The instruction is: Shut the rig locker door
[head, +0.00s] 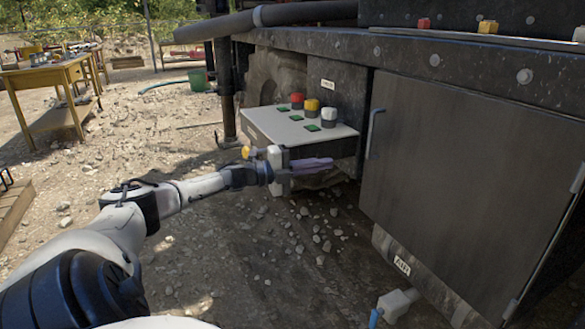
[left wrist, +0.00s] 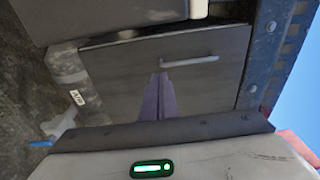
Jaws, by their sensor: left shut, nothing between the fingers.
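The rig locker door (head: 455,185) is a dark grey panel at the right of the head view, with a pale bar handle (head: 373,132) near its left edge. It lies nearly in line with its frame; whether a small gap stays open I cannot tell. The door (left wrist: 115,75) also fills much of the left wrist view, its handle (left wrist: 190,62) beyond my fingertips. My left gripper (head: 329,163) has its purple fingers shut and empty, left of the door and just below the control box. No contact with the door shows. My right gripper is out of view.
A control box (head: 265,125) with red, yellow and white knobs juts out above my left fingers. A grey and blue fitting (head: 396,302) sits low by the AIR label (head: 402,265). A yellow table (head: 48,75) stands far left. Gravel ground before the door is mostly open.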

